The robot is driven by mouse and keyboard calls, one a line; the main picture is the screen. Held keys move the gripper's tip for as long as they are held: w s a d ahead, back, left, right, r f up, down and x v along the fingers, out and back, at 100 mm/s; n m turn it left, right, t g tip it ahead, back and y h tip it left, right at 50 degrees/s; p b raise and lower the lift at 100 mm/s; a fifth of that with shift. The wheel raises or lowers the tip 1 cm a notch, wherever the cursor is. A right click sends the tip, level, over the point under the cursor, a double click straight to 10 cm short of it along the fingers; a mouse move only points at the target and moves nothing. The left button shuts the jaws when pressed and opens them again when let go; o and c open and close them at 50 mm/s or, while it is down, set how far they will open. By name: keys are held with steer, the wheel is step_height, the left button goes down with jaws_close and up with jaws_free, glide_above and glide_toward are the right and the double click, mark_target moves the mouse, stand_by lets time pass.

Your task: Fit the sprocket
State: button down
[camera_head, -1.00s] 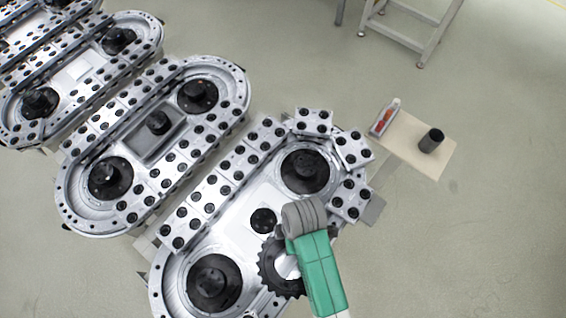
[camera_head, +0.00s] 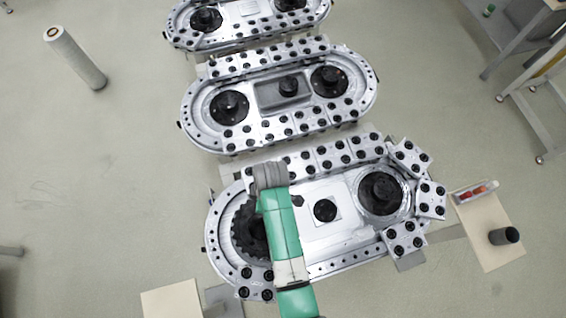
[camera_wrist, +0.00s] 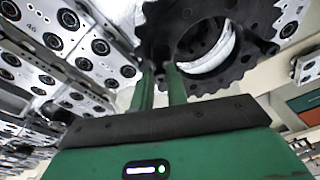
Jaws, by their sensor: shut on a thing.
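The sprocket is a black toothed ring with a large open centre. In the head view the sprocket (camera_head: 243,238) is over the left end of the nearest oval track (camera_head: 337,264), partly behind my green arm. In the wrist view the sprocket (camera_wrist: 178,28) fills the top middle, and a bright surface shows through its hole. My gripper (camera_wrist: 160,76) is shut on the sprocket's rim. In the head view my wrist hides the fingers. The left hub is hidden under the sprocket and arm, so I cannot tell whether they touch. The right hub (camera_head: 381,193) is bare, with a black centre.
Track plates with black studs line the far side (camera_head: 337,152) and right end. A small black boss (camera_head: 325,210) stands mid-track. A board at right carries a black cylinder (camera_head: 503,236) and a red-and-white item (camera_head: 476,192). Another oval track (camera_head: 280,95) lies behind.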

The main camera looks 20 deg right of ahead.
steer(key=shift+w+a+r, duration=0.2)
steer(key=shift+w+a, duration=0.1)
steer(key=shift+a, duration=0.35)
steer(key=shift+f+b, duration=2.05)
steer(key=shift+f, duration=0.9)
steer(key=shift+f+b, duration=1.9)
steer(key=shift+f, duration=0.8)
steer(key=c, duration=1.3)
jaws_free()
steer(key=shift+w, duration=0.1)
steer(key=r, duration=0.5)
steer(key=d+r, duration=0.1)
steer(key=r, duration=0.2)
steer(key=shift+d+p, duration=0.1)
steer(key=shift+p, duration=0.2)
steer(key=shift+f, duration=0.1)
